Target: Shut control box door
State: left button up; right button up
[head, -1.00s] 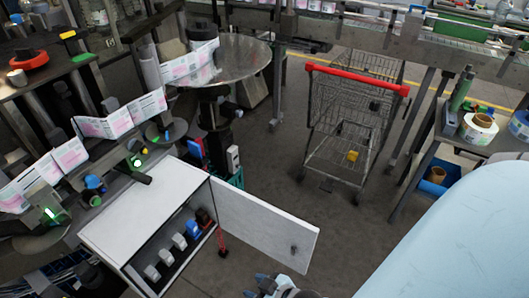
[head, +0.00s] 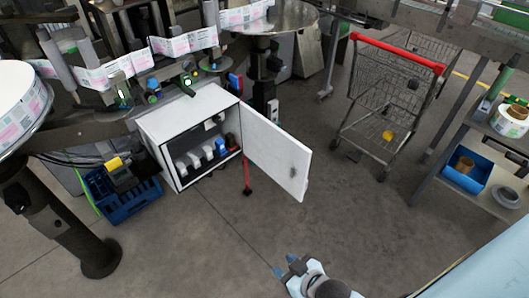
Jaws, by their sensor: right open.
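The control box (head: 160,126) is a white cabinet at the upper left of centre in the head view. Its front is open and shows several white and blue components inside. The control box door (head: 276,155) is a white panel hinged at the box's right edge. It stands swung wide open, with a small dark handle on its face near the free edge. My right gripper (head: 285,269) is at the bottom centre, open and empty. It is apart from the door, nearer to me and below it in the picture. My left gripper is not in view.
A blue crate (head: 127,199) with a yellow-topped item stands left of the box. A shopping cart (head: 383,110) with a red handle stands at the upper right. A side table (head: 480,180) holds rolls at the right. The floor (head: 225,225) before the box is clear.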

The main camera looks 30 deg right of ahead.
aim_at(276, 151)
jog(key=k+l+u, duration=0.1)
jog(key=u, duration=0.95)
jog(key=k+l, duration=0.1)
jog(key=l, duration=1.25)
jog(key=k+l, duration=0.15)
jog(key=l, duration=1.2)
jog(key=k+l, duration=0.15)
jog(key=l, duration=0.55)
jog(key=k+l+u, duration=0.1)
jog(key=l, duration=0.25)
jog(key=k+u, duration=0.55)
jog(key=i, duration=0.1)
